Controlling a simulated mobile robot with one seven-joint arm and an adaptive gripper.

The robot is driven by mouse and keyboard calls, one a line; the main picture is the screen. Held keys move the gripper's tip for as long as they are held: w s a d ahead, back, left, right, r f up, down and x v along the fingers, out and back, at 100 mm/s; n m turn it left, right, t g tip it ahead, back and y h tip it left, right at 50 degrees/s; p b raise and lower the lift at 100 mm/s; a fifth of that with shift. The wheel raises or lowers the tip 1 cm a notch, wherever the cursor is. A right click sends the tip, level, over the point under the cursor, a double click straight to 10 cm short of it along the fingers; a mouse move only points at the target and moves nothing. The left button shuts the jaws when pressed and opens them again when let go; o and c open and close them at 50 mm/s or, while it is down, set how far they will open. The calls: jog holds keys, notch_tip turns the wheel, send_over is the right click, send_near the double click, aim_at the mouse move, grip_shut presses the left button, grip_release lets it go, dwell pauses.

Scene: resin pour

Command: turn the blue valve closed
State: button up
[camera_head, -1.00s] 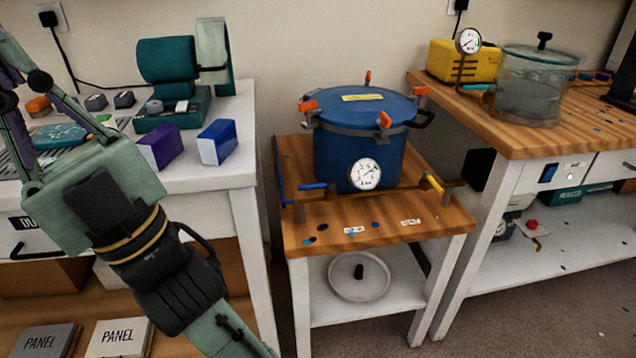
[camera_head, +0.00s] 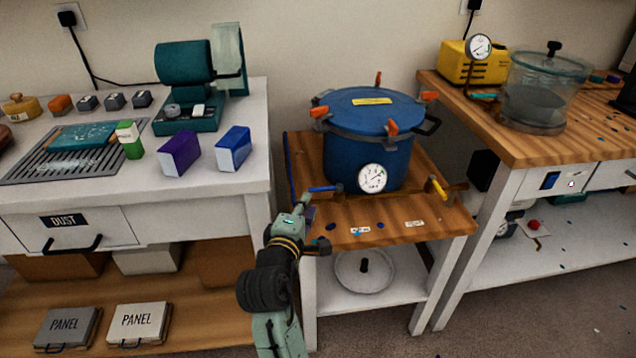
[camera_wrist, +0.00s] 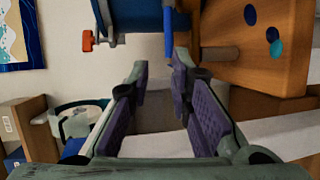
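The blue valve handle (camera_head: 324,188) sticks out at the left front of the blue pressure pot (camera_head: 360,155), above the small wooden stand. In the wrist view the blue handle (camera_wrist: 169,38) lies just beyond my fingertips, nearer the right finger. My gripper (camera_head: 304,203) is at the stand's left front corner, just left of the handle. In the wrist view my gripper (camera_wrist: 160,75) is open, with nothing between its fingers. I cannot tell whether the right fingertip touches the handle.
A gauge (camera_head: 372,178) faces front. The white bench (camera_head: 225,184) stands close left of my arm; the right bench (camera_head: 480,125) holds a glass chamber (camera_head: 535,95). Labels and blue spots mark the stand top.

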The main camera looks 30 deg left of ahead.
aim_at(318, 189)
jog(key=shift+n+h, duration=0.3)
jog(key=x, duration=0.3)
jog(key=p+x, duration=0.1)
jog(key=x, duration=0.3)
jog(key=f+x, duration=0.1)
jog(key=x, duration=0.2)
jog(key=shift+w+d+f+p, duration=0.15)
jog(key=shift+w+p, duration=0.1)
jog(key=shift+p, duration=0.15)
jog(key=shift+c, duration=0.3)
grip_shut()
